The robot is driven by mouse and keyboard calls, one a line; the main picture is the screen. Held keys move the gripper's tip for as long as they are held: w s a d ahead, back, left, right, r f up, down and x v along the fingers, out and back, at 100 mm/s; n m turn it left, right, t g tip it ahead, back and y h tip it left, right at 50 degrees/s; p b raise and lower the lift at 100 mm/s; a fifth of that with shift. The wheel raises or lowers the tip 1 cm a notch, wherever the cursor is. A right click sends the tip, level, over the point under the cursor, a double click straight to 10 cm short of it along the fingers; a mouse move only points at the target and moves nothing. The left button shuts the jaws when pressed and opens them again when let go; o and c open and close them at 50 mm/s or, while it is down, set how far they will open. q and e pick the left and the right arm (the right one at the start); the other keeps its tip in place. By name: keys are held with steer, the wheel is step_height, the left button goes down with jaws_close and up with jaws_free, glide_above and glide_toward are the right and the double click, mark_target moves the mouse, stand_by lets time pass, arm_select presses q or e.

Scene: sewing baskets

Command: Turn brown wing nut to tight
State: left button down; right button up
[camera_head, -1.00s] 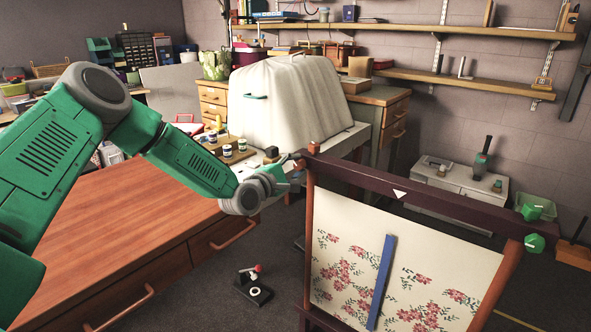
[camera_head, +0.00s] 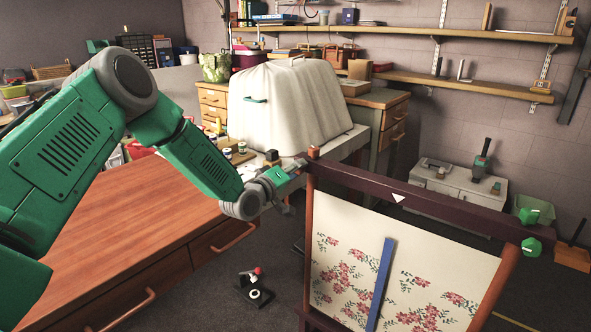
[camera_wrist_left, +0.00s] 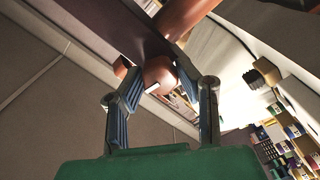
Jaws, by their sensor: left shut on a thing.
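The brown wing nut (camera_wrist_left: 158,74) is at the left end of the dark top bar (camera_head: 398,196) of a standing fabric frame. In the wrist view it has a white mark and sits between my two fingers. My left gripper (camera_head: 294,172) is at that corner, shut on the brown wing nut; its fingers also show in the wrist view (camera_wrist_left: 160,96). In the head view the gripper hides most of the nut. A white triangle marks the front of the bar. My right gripper is not in view.
Green wing nuts (camera_head: 531,246) sit at the bar's right end. Floral cloth (camera_head: 345,272) with a blue strip (camera_head: 380,284) hangs below. A wooden table (camera_head: 125,215) stands left, a covered machine (camera_head: 290,100) behind, and a small black stand (camera_head: 256,290) on the floor.

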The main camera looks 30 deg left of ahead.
arm_select(q)
steer(key=m, duration=0.3)
steer(key=shift+s+d+f+m, duration=0.15)
steer(key=shift+d+f+m, duration=0.15)
steer(key=shift+f+m, duration=0.1)
steer(key=m+p, duration=0.1)
steer(key=m, duration=0.3)
steer(key=shift+a+m, duration=0.1)
steer(key=shift+m, duration=0.2)
steer(key=m, duration=0.4)
steer(key=shift+a+m, duration=0.1)
steer(key=shift+m, duration=1.9)
steer(key=c, duration=1.2)
jaws_free()
steer(key=shift+f, duration=0.1)
steer(key=shift+a, duration=0.1)
steer(key=shift+r, duration=0.2)
